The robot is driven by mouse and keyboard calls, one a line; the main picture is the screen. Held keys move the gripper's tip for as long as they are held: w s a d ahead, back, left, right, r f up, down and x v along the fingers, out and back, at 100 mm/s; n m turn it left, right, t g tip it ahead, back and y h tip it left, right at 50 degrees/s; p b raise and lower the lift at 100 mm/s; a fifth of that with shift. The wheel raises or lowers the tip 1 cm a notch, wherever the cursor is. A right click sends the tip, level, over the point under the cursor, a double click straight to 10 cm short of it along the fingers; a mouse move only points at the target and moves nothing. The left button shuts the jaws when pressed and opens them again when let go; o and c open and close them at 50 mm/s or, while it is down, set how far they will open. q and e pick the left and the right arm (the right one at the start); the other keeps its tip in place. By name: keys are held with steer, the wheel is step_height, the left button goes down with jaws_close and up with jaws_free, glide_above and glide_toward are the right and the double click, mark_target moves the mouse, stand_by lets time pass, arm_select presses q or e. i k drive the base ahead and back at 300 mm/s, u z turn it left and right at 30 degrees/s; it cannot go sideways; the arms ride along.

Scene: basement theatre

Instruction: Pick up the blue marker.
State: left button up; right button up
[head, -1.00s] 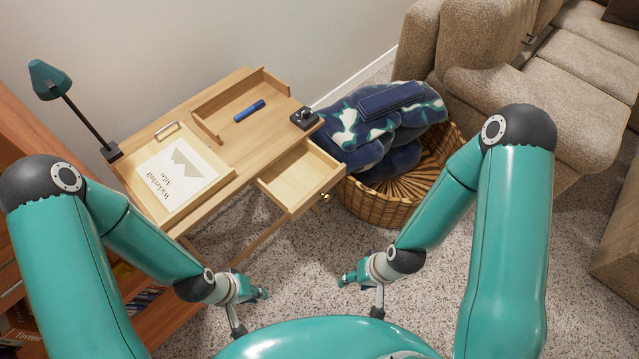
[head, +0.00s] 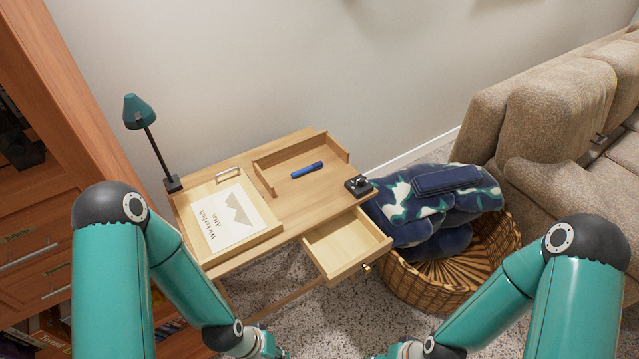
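The blue marker (head: 307,170) lies on the wooden desk (head: 290,205), at the open front of a low wooden tray (head: 262,178) at the back of the desktop. My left arm comes in from the left and my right arm from the right, both low in front of the desk. The hands at their ends are cut off by the bottom edge, so the fingertips of both grippers are out of view. Neither arm touches the desk or the marker.

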mark_target(314, 166)
steer(key=z, duration=0.1)
steer(key=i, duration=0.2)
steer(key=u, duration=2.95)
steer(key=k, duration=1.65)
steer(key=z, duration=0.95)
steer(key=i, duration=0.75)
steer(key=z, duration=0.15)
